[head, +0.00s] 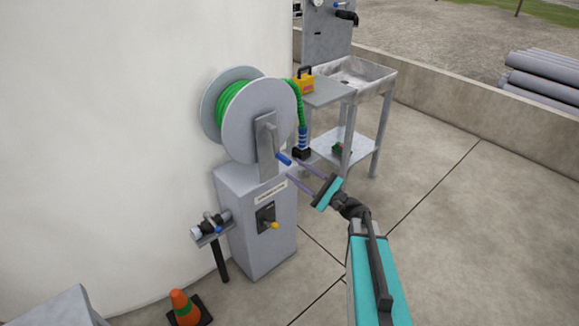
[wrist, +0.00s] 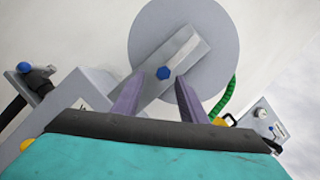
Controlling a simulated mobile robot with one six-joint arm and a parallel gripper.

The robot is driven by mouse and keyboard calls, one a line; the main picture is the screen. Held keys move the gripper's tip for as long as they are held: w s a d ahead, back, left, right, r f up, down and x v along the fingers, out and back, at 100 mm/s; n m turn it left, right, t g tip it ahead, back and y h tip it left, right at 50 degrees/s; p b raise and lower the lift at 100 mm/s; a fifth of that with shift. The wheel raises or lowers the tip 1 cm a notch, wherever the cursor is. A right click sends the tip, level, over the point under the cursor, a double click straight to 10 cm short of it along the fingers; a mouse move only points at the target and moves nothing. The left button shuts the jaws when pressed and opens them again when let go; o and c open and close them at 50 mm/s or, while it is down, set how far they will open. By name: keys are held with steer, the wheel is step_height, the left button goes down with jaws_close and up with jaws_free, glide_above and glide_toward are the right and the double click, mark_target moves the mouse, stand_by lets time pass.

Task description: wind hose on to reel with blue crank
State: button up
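The hose reel (head: 262,110) is a grey drum on a grey cabinet, with green hose (head: 232,103) wound on it. A length of hose hangs at its right, ending in a blue-and-white striped part (head: 303,137) and a black end piece. The blue crank (head: 284,158) sticks out from the lower end of a grey arm on the reel's face. My gripper (head: 293,168) is open, its two purple fingers pointing at the crank handle. In the wrist view the blue handle end (wrist: 164,73) shows between the fingers (wrist: 158,90); contact is not visible.
A grey cabinet (head: 240,205) under the reel carries a yellow-knobbed lever (head: 274,225). A metal sink table (head: 362,82) with a yellow box (head: 304,83) stands behind at right. An orange cone (head: 183,306) stands at front left. Paving at right is clear.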

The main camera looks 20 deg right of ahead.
steer(key=v, duration=0.7)
steer(key=shift+d+f, duration=0.1)
stand_by(0.4)
